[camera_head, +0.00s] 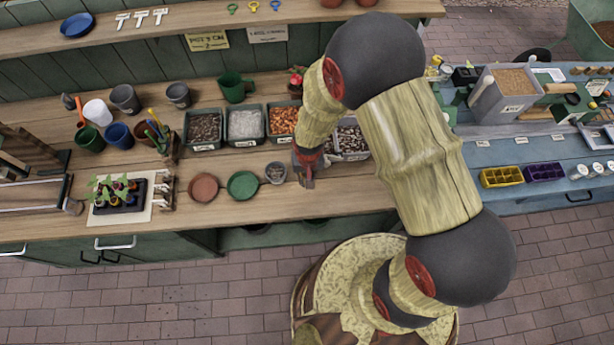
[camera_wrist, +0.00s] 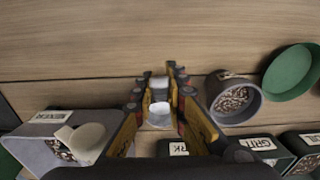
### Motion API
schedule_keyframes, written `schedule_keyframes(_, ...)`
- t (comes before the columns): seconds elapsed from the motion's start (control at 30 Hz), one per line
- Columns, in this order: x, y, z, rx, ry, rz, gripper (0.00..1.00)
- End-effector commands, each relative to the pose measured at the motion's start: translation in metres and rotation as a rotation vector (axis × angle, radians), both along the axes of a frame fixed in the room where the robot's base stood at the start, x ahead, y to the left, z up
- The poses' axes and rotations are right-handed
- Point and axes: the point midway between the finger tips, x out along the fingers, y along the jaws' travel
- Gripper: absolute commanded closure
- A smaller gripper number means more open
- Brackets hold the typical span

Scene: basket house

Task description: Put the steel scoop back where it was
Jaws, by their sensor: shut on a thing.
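My gripper (camera_head: 308,180) is over the wooden bench, right of a small grey pot. In the wrist view my gripper (camera_wrist: 159,100) is shut on a pale grey metallic piece, the steel scoop (camera_wrist: 159,114). Only part of the scoop shows between the fingers; the rest is hidden. In the head view I cannot make the scoop out clearly. A labelled grey bin (camera_wrist: 40,130) with a cream scoop (camera_wrist: 80,140) in it is at the lower left of the wrist view.
The grey pot (camera_head: 276,173) and green saucer (camera_head: 242,185) stand left of my gripper. Filled bins, including one with orange-brown pieces (camera_head: 283,122), line the bench behind; my arm hides some. A brown saucer (camera_head: 204,188) is farther left. The bench front (camera_head: 330,207) is mostly bare.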

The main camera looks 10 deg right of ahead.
Motion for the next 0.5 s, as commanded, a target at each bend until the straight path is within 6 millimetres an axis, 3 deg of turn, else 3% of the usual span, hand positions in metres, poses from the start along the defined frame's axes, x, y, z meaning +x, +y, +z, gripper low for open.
schedule_keyframes(0.1, 0.0000, 0.0000, -0.0036, 0.000, 0.000, 0.000, 1.00)
schedule_keyframes(0.13, -0.0001, 0.0000, -0.0038, 0.000, 0.000, 0.000, 0.87)
schedule_keyframes(0.5, 0.0000, 0.0000, -0.0026, 0.000, 0.000, -0.001, 0.69)
